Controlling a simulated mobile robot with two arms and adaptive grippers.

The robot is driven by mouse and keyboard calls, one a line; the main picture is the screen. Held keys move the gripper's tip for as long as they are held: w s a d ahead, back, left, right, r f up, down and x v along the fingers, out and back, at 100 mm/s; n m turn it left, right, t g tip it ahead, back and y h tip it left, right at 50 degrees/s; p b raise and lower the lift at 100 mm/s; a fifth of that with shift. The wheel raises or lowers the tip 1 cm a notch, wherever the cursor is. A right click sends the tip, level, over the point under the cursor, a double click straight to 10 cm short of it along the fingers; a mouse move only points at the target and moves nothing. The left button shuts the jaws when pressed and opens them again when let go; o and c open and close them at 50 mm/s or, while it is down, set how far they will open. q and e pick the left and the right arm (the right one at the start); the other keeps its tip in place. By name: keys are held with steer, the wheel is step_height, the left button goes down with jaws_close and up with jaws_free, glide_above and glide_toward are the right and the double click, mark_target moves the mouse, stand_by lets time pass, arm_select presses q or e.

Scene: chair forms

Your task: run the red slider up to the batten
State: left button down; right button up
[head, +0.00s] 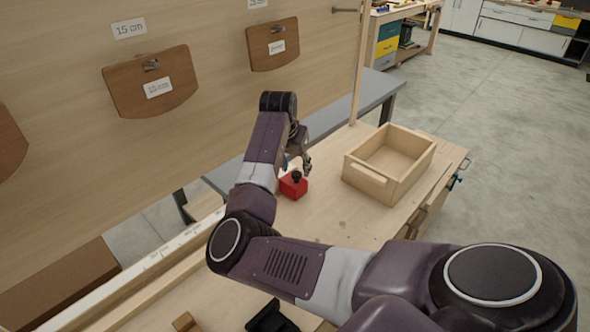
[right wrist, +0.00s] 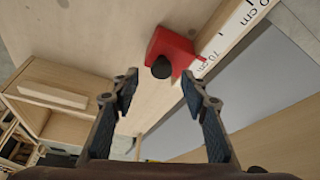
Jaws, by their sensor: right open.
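The red slider (head: 293,185) is a small red block with a black knob on top. It rests on the bench top beside the scale strip and also shows in the right wrist view (right wrist: 174,46). My right gripper (head: 299,164) is open above the slider. In the right wrist view its fingertips (right wrist: 160,80) are apart, with the black knob just beyond the gap between them and nothing held. I cannot clearly make out the batten.
A white scale strip (right wrist: 232,32) with cm marks runs along the bench's back edge. An open wooden box (head: 366,179) stands right of the slider. A small wood block (head: 184,321) and a dark object (head: 270,318) lie near the bottom. A tall panel stands behind.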

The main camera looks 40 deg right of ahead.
mark_target(296, 174)
steer(key=shift+x, duration=1.65)
steer(key=shift+c, duration=0.5)
steer(key=shift+w, duration=0.1)
jaws_close()
